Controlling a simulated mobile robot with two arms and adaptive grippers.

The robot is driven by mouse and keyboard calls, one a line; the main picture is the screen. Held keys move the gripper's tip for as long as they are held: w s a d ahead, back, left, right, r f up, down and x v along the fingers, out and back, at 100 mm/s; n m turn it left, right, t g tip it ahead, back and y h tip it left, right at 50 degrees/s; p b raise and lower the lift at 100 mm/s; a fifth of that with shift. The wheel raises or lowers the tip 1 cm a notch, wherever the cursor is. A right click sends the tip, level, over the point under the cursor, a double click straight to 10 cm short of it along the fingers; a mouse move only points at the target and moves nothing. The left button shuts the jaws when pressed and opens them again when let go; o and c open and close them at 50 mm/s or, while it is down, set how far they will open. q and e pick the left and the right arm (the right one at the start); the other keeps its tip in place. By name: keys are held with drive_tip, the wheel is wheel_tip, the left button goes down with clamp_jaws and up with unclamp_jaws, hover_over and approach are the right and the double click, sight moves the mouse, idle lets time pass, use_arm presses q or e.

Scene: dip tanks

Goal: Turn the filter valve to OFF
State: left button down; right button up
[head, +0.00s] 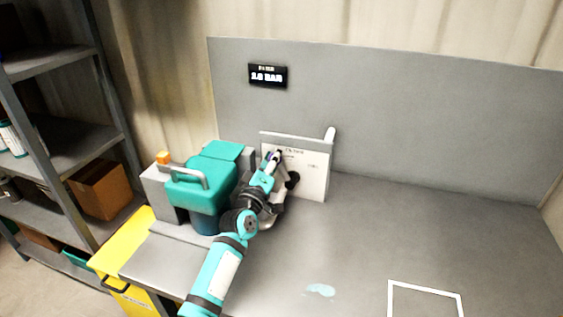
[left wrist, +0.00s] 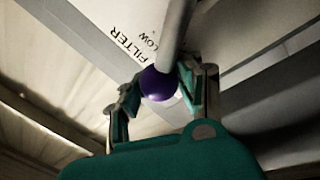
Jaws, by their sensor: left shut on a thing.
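The white valve panel (head: 312,181) stands upright on the bench against the grey back board in the head view, its print too small to read there. A grey lever (left wrist: 177,30) ends in a purple ball knob (left wrist: 158,84). My left gripper (left wrist: 160,90) is shut on the knob, with a finger on each side. In the head view, my left gripper (head: 276,158) is at the panel's left part, and my arm hides the knob. My right gripper is out of view.
A teal-lidded unit (head: 206,176) with a grey handle stands close left of my arm. A small display (head: 267,75) hangs on the back board. The bench (head: 410,235) is clear to the right, with a white outlined square and a pale wet patch. A yellow bin (head: 125,255) stands at left.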

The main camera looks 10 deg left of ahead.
use_arm(q)
drive_tip(key=shift+a+f+n+b, duration=0.15)
drive_tip(key=shift+f+n+b, duration=0.05)
drive_tip(key=shift+f+n, duration=0.4)
drive_tip(key=shift+a+f+n+b, duration=0.2)
drive_tip(key=shift+f+n, duration=0.25)
drive_tip(key=shift+n, duration=0.15)
drive_tip(key=shift+a+f+n+y, duration=0.25)
drive_tip(key=shift+n+y, duration=0.05)
drive_tip(key=shift+n, duration=0.6)
drive_tip(key=c, duration=1.3)
unclamp_jaws()
drive_tip(key=shift+a, duration=0.1)
drive_tip(key=o, duration=0.5)
drive_tip(key=shift+s+r, duration=0.1)
drive_tip(key=shift+r, duration=0.1)
drive_tip(key=shift+a+r, duration=0.1)
drive_tip(key=v, duration=1.1)
drive_tip(key=shift+s+f, duration=0.2)
drive_tip(key=shift+s, duration=0.2)
drive_tip(key=shift+f, duration=0.1)
